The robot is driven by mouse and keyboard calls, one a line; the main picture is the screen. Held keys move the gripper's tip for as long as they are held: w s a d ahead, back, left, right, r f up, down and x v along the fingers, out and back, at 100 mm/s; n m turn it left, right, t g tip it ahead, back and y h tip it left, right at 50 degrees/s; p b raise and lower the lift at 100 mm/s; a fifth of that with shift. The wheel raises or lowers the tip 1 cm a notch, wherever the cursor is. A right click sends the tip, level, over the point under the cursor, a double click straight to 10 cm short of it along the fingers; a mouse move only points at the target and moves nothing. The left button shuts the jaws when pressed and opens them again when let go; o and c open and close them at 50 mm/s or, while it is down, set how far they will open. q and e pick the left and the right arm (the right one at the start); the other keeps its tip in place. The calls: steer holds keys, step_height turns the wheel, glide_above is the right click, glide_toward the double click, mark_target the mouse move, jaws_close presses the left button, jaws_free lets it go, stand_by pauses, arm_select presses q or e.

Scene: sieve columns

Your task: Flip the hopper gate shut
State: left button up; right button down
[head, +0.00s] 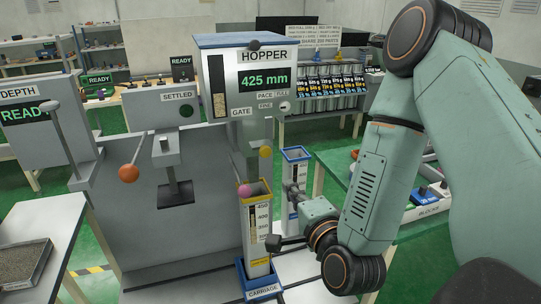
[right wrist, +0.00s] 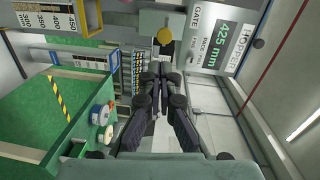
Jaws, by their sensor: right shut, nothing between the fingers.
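The hopper (head: 241,70) is a white box reading 425 mm, with a GATE label on its front. A yellow knob (head: 265,152) sits beside its spout, just above the sieve column; I take it for the gate's knob. It also shows in the right wrist view (right wrist: 165,35), beyond my fingertips. My right gripper (head: 288,187) is shut and empty, below and right of the yellow knob and apart from it. In the right wrist view its fingers (right wrist: 158,72) are together, pointing toward the knob. My left gripper is not in view.
A yellow-rimmed column (head: 257,225) stands in the blue carriage (head: 262,291) under the spout. A pink ball (head: 244,190) shows at its rim. A blue-rimmed column (head: 294,165) stands close behind my gripper. An orange-knobbed lever (head: 129,173) is at left.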

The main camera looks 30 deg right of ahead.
steer(key=shift+d+r+m, duration=0.1)
steer(key=shift+r+m, duration=0.25)
steer(key=shift+m, duration=0.15)
steer(key=b, duration=0.8)
glide_toward(266, 153)
steer(key=x, duration=0.6)
steer(key=shift+w+d+p, duration=0.15)
steer(key=shift+w+p, duration=0.2)
steer(key=shift+p, duration=0.05)
